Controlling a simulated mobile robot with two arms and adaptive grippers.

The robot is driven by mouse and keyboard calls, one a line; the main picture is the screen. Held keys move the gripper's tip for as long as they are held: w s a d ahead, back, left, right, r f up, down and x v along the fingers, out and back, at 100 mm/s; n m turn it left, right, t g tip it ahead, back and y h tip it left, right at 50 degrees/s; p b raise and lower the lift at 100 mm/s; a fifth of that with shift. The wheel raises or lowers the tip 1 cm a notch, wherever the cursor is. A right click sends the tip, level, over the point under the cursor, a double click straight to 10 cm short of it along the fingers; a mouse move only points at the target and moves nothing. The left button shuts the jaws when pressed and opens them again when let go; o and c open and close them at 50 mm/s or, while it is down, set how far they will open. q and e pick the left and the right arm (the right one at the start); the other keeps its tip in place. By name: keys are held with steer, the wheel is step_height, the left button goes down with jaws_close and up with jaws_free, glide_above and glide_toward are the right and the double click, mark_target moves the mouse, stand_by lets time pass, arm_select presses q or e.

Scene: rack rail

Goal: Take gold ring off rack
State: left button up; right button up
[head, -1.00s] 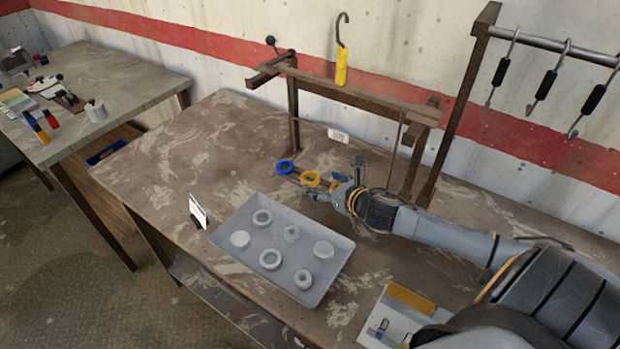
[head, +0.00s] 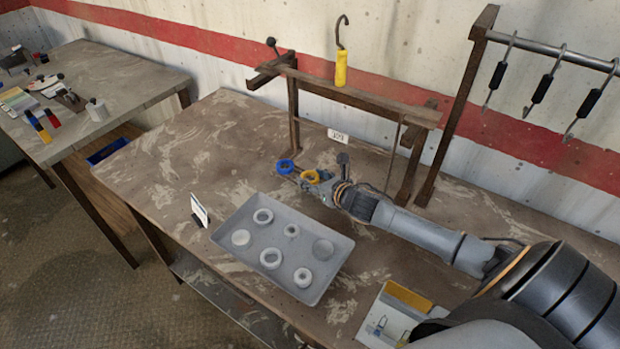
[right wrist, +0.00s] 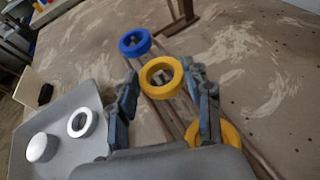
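A gold ring (right wrist: 161,77) sits on the rack's parallel rails (right wrist: 178,118), between the fingers of my right gripper (right wrist: 162,80) in the right wrist view. The fingers are open, one on each side of the ring; I cannot tell if either touches it. A blue ring (right wrist: 135,42) is farther along the rails. A second yellow ring (right wrist: 212,135) is nearer the wrist, partly hidden by the gripper. In the head view, the blue ring (head: 286,167) and a gold ring (head: 310,177) show just left of my right gripper (head: 318,184). My left gripper is out of view.
A grey tray (head: 255,287) with several pale round parts lies in front of the rings. A brown frame (head: 350,94) stands behind them, with a yellow-handled hook (head: 341,70) above it. A small card (head: 199,210) stands left of the tray. The table's left side is clear.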

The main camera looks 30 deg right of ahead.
steer(key=shift+c, duration=0.2)
steer(key=shift+r+b, duration=0.35)
steer(key=shift+r, duration=0.45)
steer(key=s+r, duration=0.1)
steer(key=r, duration=0.1)
steer(key=s+r, duration=0.1)
steer(key=r, duration=0.1)
steer(key=s+r+b, duration=0.1)
steer(key=s+r, duration=0.1)
steer(key=shift+a, duration=0.4)
steer(key=a+r+p+v, duration=0.1)
steer(key=a+v, duration=0.1)
steer(key=v, duration=0.9)
steer(key=shift+w, duration=0.25)
